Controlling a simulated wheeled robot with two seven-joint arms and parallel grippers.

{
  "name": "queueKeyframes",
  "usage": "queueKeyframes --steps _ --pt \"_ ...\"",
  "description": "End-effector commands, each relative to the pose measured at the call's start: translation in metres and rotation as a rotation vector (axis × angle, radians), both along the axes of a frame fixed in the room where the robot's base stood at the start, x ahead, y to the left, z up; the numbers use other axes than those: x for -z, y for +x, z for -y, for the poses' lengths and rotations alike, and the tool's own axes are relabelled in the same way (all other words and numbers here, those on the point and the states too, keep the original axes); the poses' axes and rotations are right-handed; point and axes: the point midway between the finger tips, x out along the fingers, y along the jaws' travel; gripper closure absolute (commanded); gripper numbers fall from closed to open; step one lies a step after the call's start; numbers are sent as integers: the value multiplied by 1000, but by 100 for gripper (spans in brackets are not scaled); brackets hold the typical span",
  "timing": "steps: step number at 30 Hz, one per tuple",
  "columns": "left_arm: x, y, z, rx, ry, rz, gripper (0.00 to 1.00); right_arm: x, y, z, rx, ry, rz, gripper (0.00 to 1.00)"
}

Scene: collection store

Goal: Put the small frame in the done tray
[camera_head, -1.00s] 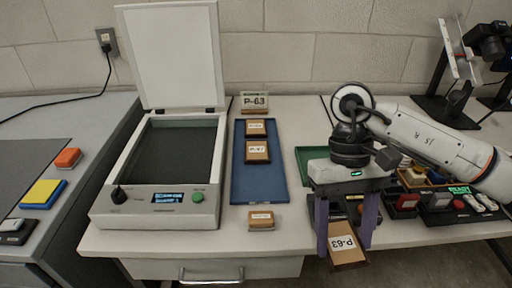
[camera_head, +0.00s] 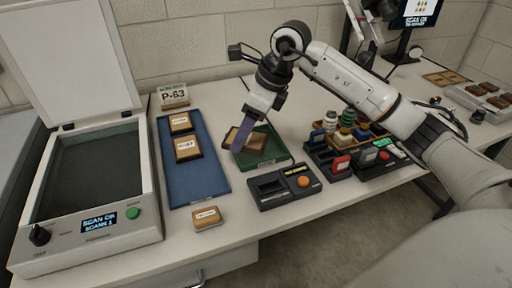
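A brown wooden frame (camera_head: 231,138) with a pale label is in my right gripper (camera_head: 241,139), over the left part of the green tray (camera_head: 270,152). The frame looks tilted; one purple finger covers part of it, and I cannot tell whether it touches the tray. Its label cannot be read now; about a second ago it read P-63. Two more labelled frames lie in the blue tray (camera_head: 209,178): an upper one (camera_head: 180,123) and a lower one (camera_head: 187,148). A smaller wooden block with a label (camera_head: 207,218) lies on the bench in front. My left gripper is out of view.
A scanner (camera_head: 95,185) with its lid raised stands at left. A P-63 sign (camera_head: 173,96) stands behind the blue tray. Stamps and bottles (camera_head: 345,135) crowd the right side.

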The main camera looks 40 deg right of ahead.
Motion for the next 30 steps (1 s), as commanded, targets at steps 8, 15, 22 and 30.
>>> queueKeyframes --steps 8,15,22,30 --pt "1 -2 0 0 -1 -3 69 -19 34 43 671 4 1 65" --pt "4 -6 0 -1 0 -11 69 -16 42 61 913 2 -5 65" --pt "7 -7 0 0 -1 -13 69 26 42 62 921 2 -6 65" --pt "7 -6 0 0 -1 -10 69 49 42 62 921 2 -5 65"
